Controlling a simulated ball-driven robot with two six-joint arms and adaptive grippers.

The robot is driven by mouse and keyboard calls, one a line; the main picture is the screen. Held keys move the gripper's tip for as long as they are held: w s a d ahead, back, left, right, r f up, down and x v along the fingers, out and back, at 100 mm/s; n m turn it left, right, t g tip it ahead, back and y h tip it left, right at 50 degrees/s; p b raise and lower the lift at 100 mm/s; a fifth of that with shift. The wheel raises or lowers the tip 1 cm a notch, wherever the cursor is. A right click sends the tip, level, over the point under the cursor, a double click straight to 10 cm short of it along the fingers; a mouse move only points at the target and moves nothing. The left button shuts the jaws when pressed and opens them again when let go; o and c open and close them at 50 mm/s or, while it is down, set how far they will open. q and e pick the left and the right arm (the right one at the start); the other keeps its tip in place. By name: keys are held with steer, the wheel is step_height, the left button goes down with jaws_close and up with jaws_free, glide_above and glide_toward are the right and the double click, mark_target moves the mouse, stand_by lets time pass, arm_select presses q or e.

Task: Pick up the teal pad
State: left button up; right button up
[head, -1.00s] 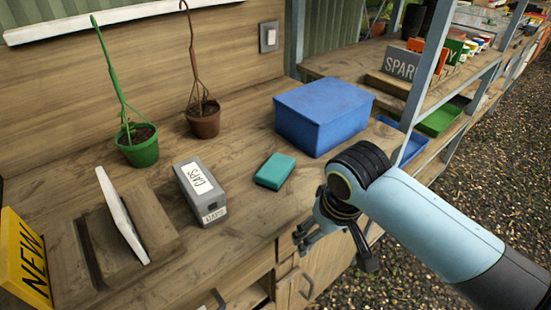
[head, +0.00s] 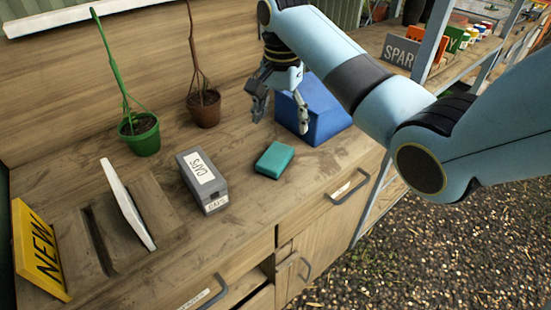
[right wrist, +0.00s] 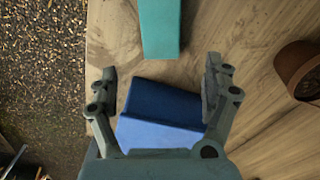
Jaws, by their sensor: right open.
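The teal pad (head: 274,160) lies flat on the wooden counter, between the grey CAPS box and the blue box. In the right wrist view the teal pad (right wrist: 160,26) shows at the top, ahead of the fingers and cut off by the frame edge. My right gripper (head: 281,111) is open and empty, above the counter in front of the blue box and behind the pad. In the right wrist view the right gripper (right wrist: 158,80) has its fingers wide apart, with the blue box seen between them. My left gripper is not in view.
The blue box (head: 325,115) stands partly behind my right gripper. The grey CAPS box (head: 203,180) is left of the pad. Potted plants in a green pot (head: 139,135) and a brown pot (head: 204,109) stand at the back. Counter in front of the pad is clear.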

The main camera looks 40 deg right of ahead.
mark_target(279, 150)
step_height(279, 150, down, 10)
steer(key=shift+w+a+r, duration=0.1)
steer(key=shift+r, duration=0.05)
steer(key=c, duration=1.3)
steer(key=shift+r, duration=0.1)
